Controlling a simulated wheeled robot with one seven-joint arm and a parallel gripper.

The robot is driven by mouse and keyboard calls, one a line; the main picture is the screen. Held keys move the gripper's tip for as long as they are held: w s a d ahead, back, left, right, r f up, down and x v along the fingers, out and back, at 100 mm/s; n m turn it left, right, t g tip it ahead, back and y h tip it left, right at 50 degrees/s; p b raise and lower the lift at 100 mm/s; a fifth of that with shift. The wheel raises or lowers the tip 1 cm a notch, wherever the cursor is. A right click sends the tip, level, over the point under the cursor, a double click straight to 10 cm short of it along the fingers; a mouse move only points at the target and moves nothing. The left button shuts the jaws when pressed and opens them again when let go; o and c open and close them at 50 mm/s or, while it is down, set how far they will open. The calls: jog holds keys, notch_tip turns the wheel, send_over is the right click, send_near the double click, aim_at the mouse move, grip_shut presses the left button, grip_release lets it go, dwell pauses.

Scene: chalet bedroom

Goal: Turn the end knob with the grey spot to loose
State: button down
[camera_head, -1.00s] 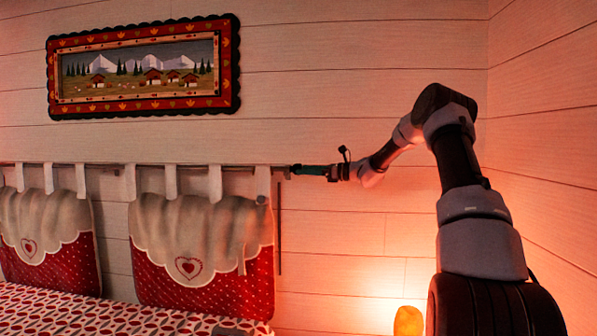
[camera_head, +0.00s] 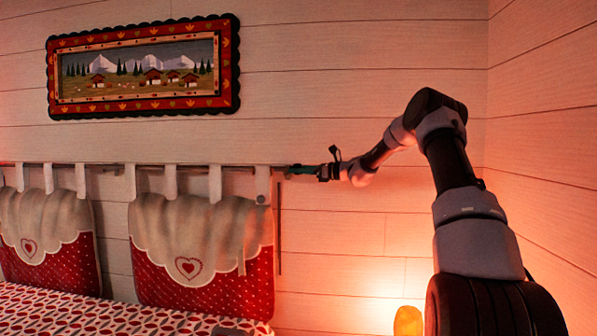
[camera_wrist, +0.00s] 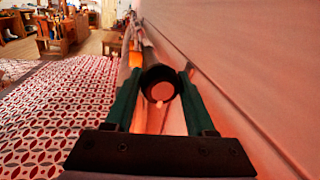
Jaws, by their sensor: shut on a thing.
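The end knob (camera_wrist: 152,74) is a dark round cap in the wrist view, with a pale greyish spot (camera_wrist: 161,91) on its face, tinted pink by the light. It sits at the near end of the rod (camera_wrist: 149,50) that runs along the wall. My gripper (camera_wrist: 160,78) has one green finger on each side of the knob and is shut on it. In the head view my gripper (camera_head: 290,170) is at the rod's right end, level with it, and its fingers largely hide the knob. How far the knob is turned cannot be told.
Red and cream cushions (camera_head: 205,250) hang by fabric loops from the rod, above the patterned bed (camera_head: 110,312). The plank wall (camera_wrist: 250,60) runs close beside my gripper. A framed picture (camera_head: 143,117) hangs above. A glowing lamp (camera_head: 408,321) stands low at right.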

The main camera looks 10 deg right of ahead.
jog(key=n, duration=0.4)
jog(key=shift+f+y, duration=0.1)
jog(key=shift+y, duration=0.3)
jog(key=n+y, duration=0.1)
jog(key=n, duration=0.8)
jog(key=shift+g+y, duration=0.4)
jog(key=shift+n+g+y, duration=0.25)
jog(key=shift+n+g, duration=0.15)
jog(key=shift+n, duration=1.05)
jog(key=shift+n+g+y, duration=0.25)
jog(key=shift+n+g, duration=0.15)
jog(key=shift+n, duration=1.05)
jog(key=shift+f, duration=0.1)
jog(key=shift+c, duration=1.2)
grip_release()
